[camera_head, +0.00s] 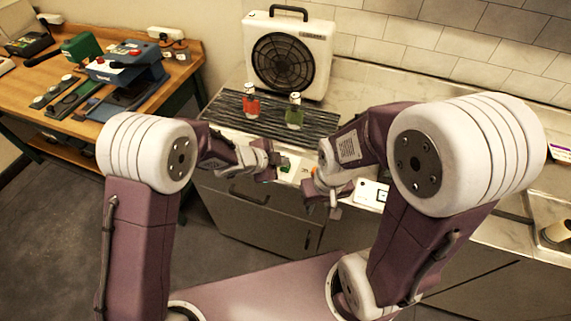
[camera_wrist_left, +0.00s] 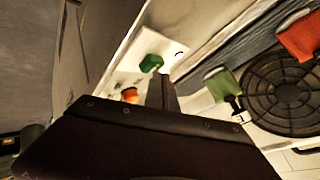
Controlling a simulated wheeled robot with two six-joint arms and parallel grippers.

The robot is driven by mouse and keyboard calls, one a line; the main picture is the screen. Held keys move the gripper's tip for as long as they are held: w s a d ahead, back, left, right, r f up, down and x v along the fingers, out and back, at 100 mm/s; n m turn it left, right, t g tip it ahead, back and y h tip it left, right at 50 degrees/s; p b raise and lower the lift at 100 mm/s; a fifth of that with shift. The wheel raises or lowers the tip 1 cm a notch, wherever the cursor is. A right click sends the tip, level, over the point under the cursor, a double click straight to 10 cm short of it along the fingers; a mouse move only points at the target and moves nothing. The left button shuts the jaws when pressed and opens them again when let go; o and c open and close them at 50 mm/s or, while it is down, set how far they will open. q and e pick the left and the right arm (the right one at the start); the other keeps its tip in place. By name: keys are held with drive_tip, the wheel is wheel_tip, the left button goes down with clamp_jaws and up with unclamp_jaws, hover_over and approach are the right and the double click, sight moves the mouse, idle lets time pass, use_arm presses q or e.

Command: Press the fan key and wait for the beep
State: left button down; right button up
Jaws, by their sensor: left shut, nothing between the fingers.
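A white control panel lies along the counter's front edge. It has a green key (camera_head: 285,163), which also shows in the left wrist view (camera_wrist_left: 150,62), and a small orange part (camera_wrist_left: 130,95). I cannot read any label that marks the fan key. My left gripper (camera_head: 274,160) is shut and empty, just left of the green key. In the left wrist view its fingertips (camera_wrist_left: 161,90) are close to the green key; I cannot tell whether they touch. My right gripper (camera_head: 334,197) hangs at the counter's front edge, to the right; its jaws are too small to judge.
A white fan unit (camera_head: 289,55) with a round black grille stands at the back. A white card (camera_head: 371,193) lies right of my right gripper. A wooden workbench stands left.

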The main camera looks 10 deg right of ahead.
sight(283, 168)
use_arm(q)
drive_tip(key=shift+r+p, duration=0.3)
drive_tip(key=shift+r, duration=0.2)
wheel_tip(283, 168, up, 5)
drive_tip(key=p, duration=0.5)
drive_tip(key=shift+r, duration=0.1)
idle(0.5)
